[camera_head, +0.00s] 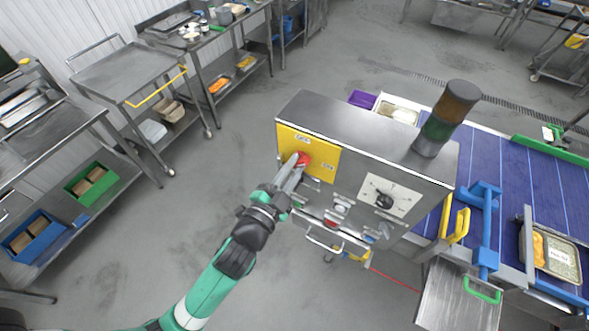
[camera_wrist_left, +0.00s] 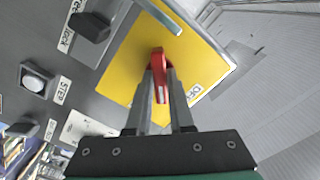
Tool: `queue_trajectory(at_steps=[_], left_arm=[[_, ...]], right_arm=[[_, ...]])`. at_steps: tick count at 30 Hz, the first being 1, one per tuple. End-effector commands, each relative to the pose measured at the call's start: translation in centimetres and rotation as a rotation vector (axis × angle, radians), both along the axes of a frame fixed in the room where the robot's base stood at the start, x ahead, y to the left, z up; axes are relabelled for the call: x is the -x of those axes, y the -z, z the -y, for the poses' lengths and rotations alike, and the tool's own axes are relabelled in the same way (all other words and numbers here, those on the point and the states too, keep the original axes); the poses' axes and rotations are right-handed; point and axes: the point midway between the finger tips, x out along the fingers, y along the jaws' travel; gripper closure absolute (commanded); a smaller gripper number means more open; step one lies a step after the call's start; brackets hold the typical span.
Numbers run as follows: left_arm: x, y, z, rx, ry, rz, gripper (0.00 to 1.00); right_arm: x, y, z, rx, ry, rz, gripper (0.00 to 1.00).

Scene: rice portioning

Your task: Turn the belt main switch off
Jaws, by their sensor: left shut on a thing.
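The belt main switch is a red handle (camera_head: 303,159) on a yellow plate (camera_head: 323,172) at the left of the control box front (camera_head: 345,205). In the left wrist view the red handle (camera_wrist_left: 158,70) stands out from the yellow plate (camera_wrist_left: 190,62), between the fingertips. My left gripper (camera_head: 297,165) is shut on the red handle; its fingers show from behind in the left wrist view (camera_wrist_left: 160,84). Lettering on the plate is partly legible, with "OFF" near its edge. My right gripper is not in view.
A round dial (camera_head: 384,200) and a push button (camera_head: 340,207) sit right of the yellow plate. A stack light (camera_head: 447,117) stands on top of the box. The blue belt (camera_head: 495,165) runs at the right, with a food tray (camera_head: 562,258). Open floor lies left.

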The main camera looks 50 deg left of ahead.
Motion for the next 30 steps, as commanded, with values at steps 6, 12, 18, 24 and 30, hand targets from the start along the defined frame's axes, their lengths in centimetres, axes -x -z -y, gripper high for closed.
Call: queue_trajectory(at_steps=[6,12,18,24,30], left_arm=[[0.0,0.3,0.0,0.192,-0.001,0.067,1.0],[0.0,0.3,0.0,0.371,0.0,0.127,1.0],[0.0,0.3,0.0,0.537,-0.001,0.184,1.0],[0.0,0.2,0.0,0.667,-0.002,0.228,1.0],[0.0,0.2,0.0,0.748,-0.002,0.255,1.0]], right_arm=[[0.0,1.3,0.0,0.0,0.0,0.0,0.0],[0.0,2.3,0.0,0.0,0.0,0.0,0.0],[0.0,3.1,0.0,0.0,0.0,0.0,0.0],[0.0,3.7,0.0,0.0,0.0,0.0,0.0],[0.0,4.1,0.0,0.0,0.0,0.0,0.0]])
